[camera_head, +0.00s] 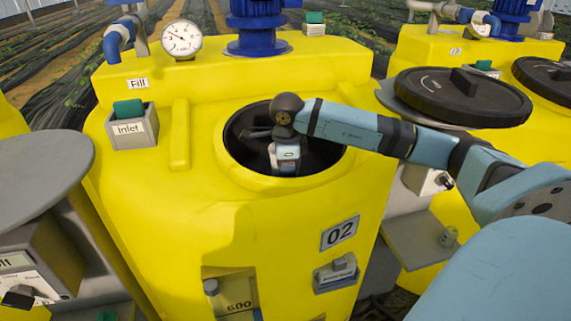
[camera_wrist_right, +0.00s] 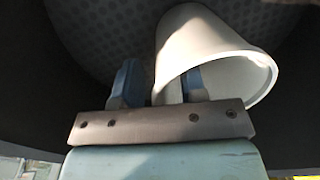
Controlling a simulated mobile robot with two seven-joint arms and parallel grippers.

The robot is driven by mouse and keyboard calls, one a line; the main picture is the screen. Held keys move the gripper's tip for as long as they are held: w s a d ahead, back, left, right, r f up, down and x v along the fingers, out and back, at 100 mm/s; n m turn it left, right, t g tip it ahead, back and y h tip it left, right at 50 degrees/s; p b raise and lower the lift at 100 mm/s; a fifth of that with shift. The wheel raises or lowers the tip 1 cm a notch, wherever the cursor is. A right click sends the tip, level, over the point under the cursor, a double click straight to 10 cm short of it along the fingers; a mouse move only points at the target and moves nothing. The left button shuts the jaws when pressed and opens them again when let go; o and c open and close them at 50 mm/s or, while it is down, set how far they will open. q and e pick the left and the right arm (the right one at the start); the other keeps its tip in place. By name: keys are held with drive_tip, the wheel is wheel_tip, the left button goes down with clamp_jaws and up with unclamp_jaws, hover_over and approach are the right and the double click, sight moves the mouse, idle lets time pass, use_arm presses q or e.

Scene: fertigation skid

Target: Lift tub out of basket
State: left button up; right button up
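The white tub (camera_wrist_right: 205,38) lies tilted in the right wrist view, its open rim facing down and to the right. Behind it is the dotted grey surface of the basket (camera_wrist_right: 95,30). My right gripper (camera_wrist_right: 158,82) has its two blue fingers apart. One finger is inside the tub's mouth, the other outside its wall with a small gap, so it does not look clamped. In the head view my right gripper (camera_head: 288,160) reaches down into the round dark opening of the yellow tank (camera_head: 215,215). I cannot make out the tub there. My left gripper is out of view.
A black lid (camera_head: 462,97) lies at the right. An Inlet box (camera_head: 131,127), a gauge (camera_head: 181,38) and a blue pump (camera_head: 254,25) stand around the tank top.

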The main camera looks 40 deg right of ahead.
clamp_jaws()
drive_tip(key=shift+r, duration=0.15)
drive_tip(key=shift+r, duration=0.3)
wheel_tip(320, 180, up, 19)
drive_tip(key=shift+s, duration=0.15)
